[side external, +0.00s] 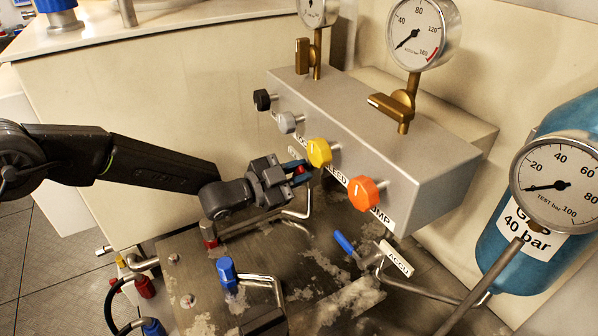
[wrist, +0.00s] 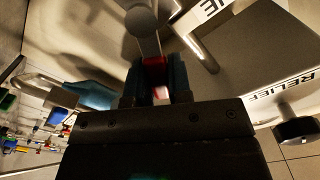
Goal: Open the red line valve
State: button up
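The small red valve handle (side external: 299,169) shows at the tips of my gripper (side external: 297,170), in front of the grey valve block. In the wrist view the red handle (wrist: 155,72) sits between the two teal fingers of my gripper (wrist: 156,85) and fills the gap at their tips. The fingers look closed on it from both sides. A bent metal pipe (side external: 305,205) runs below the fingers. Much of the handle and its stem is hidden by the fingers.
Black (side external: 262,100), grey (side external: 287,122), yellow (side external: 319,152) and orange (side external: 363,193) knobs line the block (side external: 370,140); yellow is close to my fingers. A blue-capped valve (side external: 227,270) and blue lever (side external: 344,243) stand lower. A gauge (side external: 557,185) fronts the blue cylinder at right.

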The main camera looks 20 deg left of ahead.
grip_shut()
jog(key=shift+r, duration=0.1)
jog(key=shift+w+a+r+n, duration=0.15)
jog(key=shift+w+a+n, duration=0.05)
jog(key=shift+n, duration=0.45)
jog(key=shift+w+a+r+n, duration=0.1)
jog(key=shift+w+a+n, duration=0.1)
jog(key=shift+n, duration=0.45)
jog(key=shift+w+a+r+n, duration=0.1)
jog(key=shift+w+a+n, duration=0.2)
jog(key=shift+n, duration=0.6)
jog(key=shift+w+a+r+n, duration=0.1)
jog(key=shift+w+a+n, duration=0.2)
jog(key=shift+n, duration=0.6)
jog(key=o, duration=0.6)
grip_release()
jog(key=shift+f, duration=0.1)
jog(key=shift+c, duration=0.2)
